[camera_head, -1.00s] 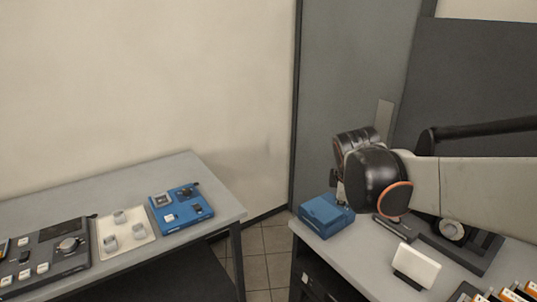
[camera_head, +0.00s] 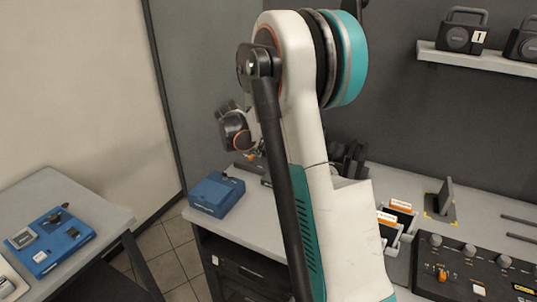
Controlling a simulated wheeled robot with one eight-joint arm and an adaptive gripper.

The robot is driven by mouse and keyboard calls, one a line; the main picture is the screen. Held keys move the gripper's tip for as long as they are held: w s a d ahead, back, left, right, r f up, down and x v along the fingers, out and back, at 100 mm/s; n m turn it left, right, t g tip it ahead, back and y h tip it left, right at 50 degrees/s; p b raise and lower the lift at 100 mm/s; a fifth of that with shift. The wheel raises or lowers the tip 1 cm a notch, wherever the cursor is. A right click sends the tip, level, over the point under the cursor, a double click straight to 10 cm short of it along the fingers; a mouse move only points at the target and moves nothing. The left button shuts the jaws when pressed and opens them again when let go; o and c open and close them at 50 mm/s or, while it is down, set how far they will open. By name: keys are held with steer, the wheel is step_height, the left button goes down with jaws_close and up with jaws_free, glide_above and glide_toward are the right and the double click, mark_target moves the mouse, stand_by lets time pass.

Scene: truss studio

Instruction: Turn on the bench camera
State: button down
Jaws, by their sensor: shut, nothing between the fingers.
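My arm stands in the middle of the head view and hides much of the right-hand bench (camera_head: 375,178). My gripper (camera_head: 252,156) is small and partly hidden at the end of the dark wrist, above the back of this bench, right of a blue box (camera_head: 217,194). It is shut and holds nothing. I cannot pick out the bench camera for certain. A dark upright item (camera_head: 347,160) shows partly behind my arm. A dark panel on a stand (camera_head: 445,197) is inside yellow corner marks.
A black control panel (camera_head: 470,262) with knobs is at the front right. Orange-topped cards (camera_head: 398,207) stand in holders beside it. A wall shelf (camera_head: 480,58) carries dark handled units (camera_head: 462,32). A left table (camera_head: 95,203) holds a blue device (camera_head: 48,240). A tiled floor gap separates the benches.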

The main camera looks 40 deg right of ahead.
mark_target(274, 148)
steer(key=b+x, duration=0.2)
steer(key=x, duration=0.8)
steer(key=shift+f+b, duration=0.15)
steer(key=shift+b, duration=0.25)
steer(key=shift+w+d+f+b, duration=0.15)
steer(key=shift+w+d, duration=0.1)
steer(key=shift+d, duration=0.35)
steer(key=shift+w+d+r+b, duration=0.15)
steer(key=shift+w+d, duration=0.1)
steer(key=shift+d, duration=0.3)
steer(key=shift+w+d, duration=0.3)
steer(key=shift+d, duration=0.4)
steer(key=shift+f, duration=0.1)
steer(key=shift+w+d+f, duration=0.15)
steer(key=shift+d+f, duration=0.05)
steer(key=shift+d, duration=0.1)
steer(key=shift+r, duration=0.15)
steer(key=shift+r, duration=0.75)
